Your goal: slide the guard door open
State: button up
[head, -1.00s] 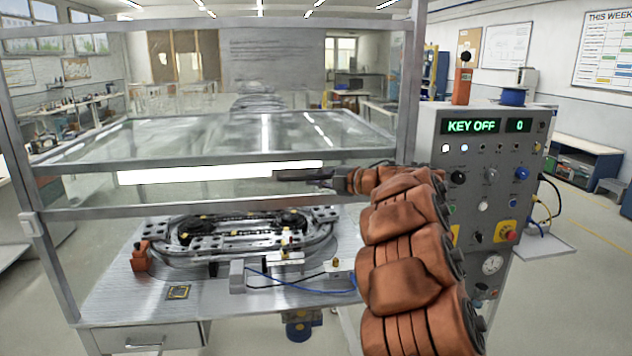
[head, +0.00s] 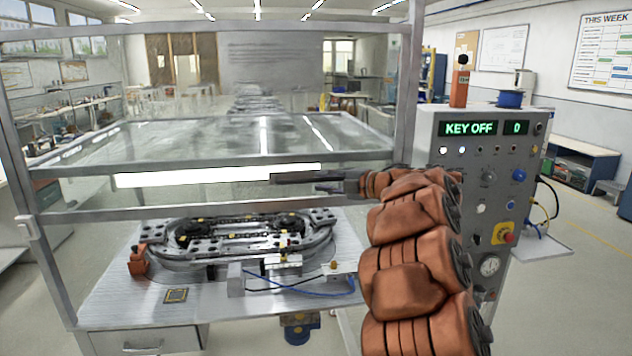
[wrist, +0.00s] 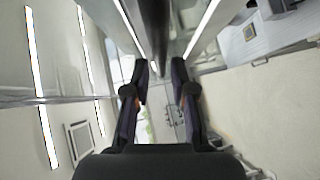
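The guard door is a clear panel in a grey metal frame. Its lower rail (head: 200,212) runs across in front of the ring track (head: 240,238), and a small pale fitting (head: 27,222) sits on the left post. My gripper (head: 295,183) is in front of the panel in the head view, its dark fingers pointing left above the lower rail. In the wrist view my gripper (wrist: 160,72) has its two fingers apart. A dark grey bar (wrist: 155,35) shows between and beyond the fingertips. I cannot tell whether they touch it. No handle is clearly visible.
A control cabinet (head: 452,160) reading "KEY OFF" and "0" stands to the right, close to my arm. The table (head: 110,300) under the track has a drawer. Floor (head: 570,310) is clear at the far right.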

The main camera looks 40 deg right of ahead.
jog(key=v, duration=0.8)
jog(key=shift+s+d, duration=0.1)
jog(key=w+d+r+m+t+h, duration=0.15)
jog(key=w+r+m+h, duration=0.25)
jog(key=r+m+h, duration=0.7)
jog(key=s+a+f+m+g, duration=0.55)
jog(key=s+a+f, duration=0.4)
jog(key=f, duration=0.25)
jog(key=s+a+f+m+g, duration=0.55)
jog(key=s+a+f, duration=0.25)
jog(key=a+f, duration=0.3)
jog(key=s+a+f+n+g+y, duration=0.1)
jog(key=s+a+f+g+y, duration=0.2)
jog(key=s+a, duration=0.6)
jog(key=s+a+f+n+g+y, duration=0.1)
jog(key=s+a+f+g+y, duration=0.2)
jog(key=s+a+f+g, duration=0.2)
jog(key=s+a+f, duration=0.2)
jog(key=s+a, duration=0.2)
jog(key=s, duration=0.2)
jog(key=shift+s+a, duration=0.2)
jog(key=shift+s, duration=0.2)
